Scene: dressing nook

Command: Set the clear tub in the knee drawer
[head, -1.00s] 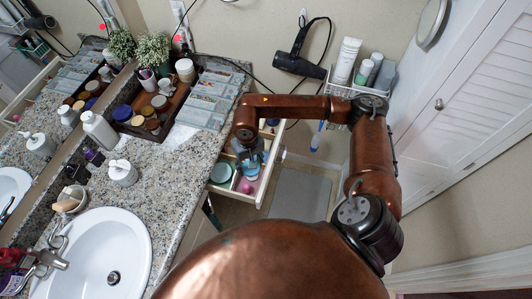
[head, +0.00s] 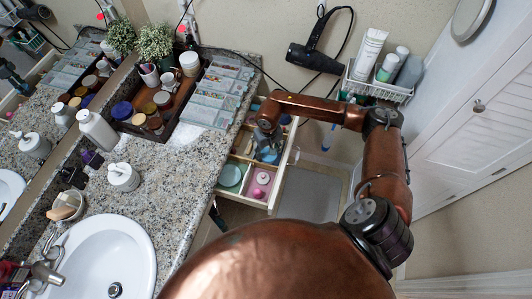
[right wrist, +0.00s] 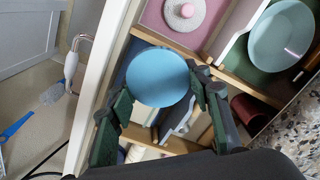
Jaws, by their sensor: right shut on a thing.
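The knee drawer (head: 284,180) is pulled out below the counter, divided into coloured compartments. My right gripper (head: 267,146) is over its farther part, pointing down. In the right wrist view its green fingers (right wrist: 158,88) are shut on a round tub (right wrist: 157,77). The tub looks blue from above and is over or in a blue-lined compartment; I cannot tell whether it touches the floor there. My left gripper is not in view.
The granite counter (head: 190,165) borders the drawer on the left, with a divided tray (head: 217,95) and wooden tray (head: 160,118). A hair dryer (head: 315,55) and wire basket (head: 377,86) hang on the wall beyond. A grey mat (head: 310,195) lies on the floor right of the drawer.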

